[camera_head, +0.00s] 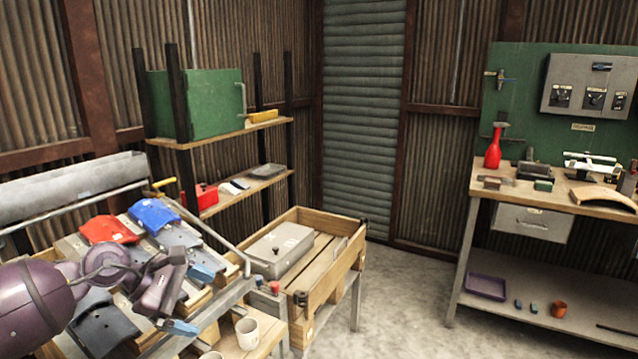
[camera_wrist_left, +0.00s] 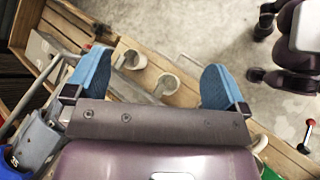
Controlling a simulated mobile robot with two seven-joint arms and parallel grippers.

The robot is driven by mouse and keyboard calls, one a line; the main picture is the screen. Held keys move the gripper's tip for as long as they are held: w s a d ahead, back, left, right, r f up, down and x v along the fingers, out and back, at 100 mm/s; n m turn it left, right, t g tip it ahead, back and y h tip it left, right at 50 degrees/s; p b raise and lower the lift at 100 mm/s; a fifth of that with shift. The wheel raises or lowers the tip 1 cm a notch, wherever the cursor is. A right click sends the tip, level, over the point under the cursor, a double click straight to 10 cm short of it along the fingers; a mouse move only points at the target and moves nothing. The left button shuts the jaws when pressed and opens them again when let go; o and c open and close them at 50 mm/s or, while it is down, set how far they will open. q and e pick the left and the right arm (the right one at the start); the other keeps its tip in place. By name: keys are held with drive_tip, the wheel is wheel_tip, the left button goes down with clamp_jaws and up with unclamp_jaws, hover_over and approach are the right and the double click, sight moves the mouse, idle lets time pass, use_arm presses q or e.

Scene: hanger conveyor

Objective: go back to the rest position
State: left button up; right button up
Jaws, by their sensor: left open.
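My left gripper (camera_head: 192,300) reaches in from the left in the head view, over the conveyor side, with its blue fingertips apart. In the left wrist view the same gripper (camera_wrist_left: 155,80) shows two blue fingers spread wide, with nothing held between them. The gap looks down on a wooden ledge with two pale mugs (camera_wrist_left: 132,60), which lie apart from the fingers. One mug (camera_head: 247,333) also shows at the bottom of the head view. My right gripper cannot be made out in either view.
Red (camera_head: 110,229) and blue (camera_head: 154,214) hanger-like pieces lie on the conveyor (camera_head: 205,228) near my left arm. A wooden crate (camera_head: 330,285) holding a grey box (camera_head: 280,249) stands right of it. A workbench (camera_head: 530,197) is at the right. Floor between is clear.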

use_arm(q)
drive_tip(key=s+d+r+n+t+h, duration=0.2)
drive_tip(key=s+d+n+t+h, duration=0.3)
drive_tip(key=d+n, duration=0.4)
drive_tip(key=s+a+f+m+t+y, duration=0.25)
drive_tip(key=a+f+m+y, duration=0.2)
drive_tip(key=m, duration=0.75)
drive_tip(key=s+a+f+m+t+y, duration=0.1)
drive_tip(key=s+a+f+m+y, duration=0.4)
drive_tip(key=m, duration=0.7)
drive_tip(key=s+a+f+m+t+y, duration=0.15)
drive_tip(key=a+m+y, duration=0.25)
drive_tip(key=m+y, duration=0.55)
drive_tip(key=s+f+n+g+h, duration=0.2)
drive_tip(key=s+f+n+g, duration=0.25)
drive_tip(key=s, duration=0.55)
drive_tip(key=s+f+n+g+h, duration=0.2)
drive_tip(key=s+f+n+g, duration=0.3)
drive_tip(key=s, duration=0.6)
drive_tip(key=w+f+m+t, duration=0.1)
drive_tip(key=w+f+t, duration=0.6)
drive_tip(key=f, duration=0.3)
drive_tip(key=shift+w+d+f+m, duration=0.2)
drive_tip(key=shift+w+f+m, duration=0.1)
drive_tip(key=shift+f, duration=0.1)
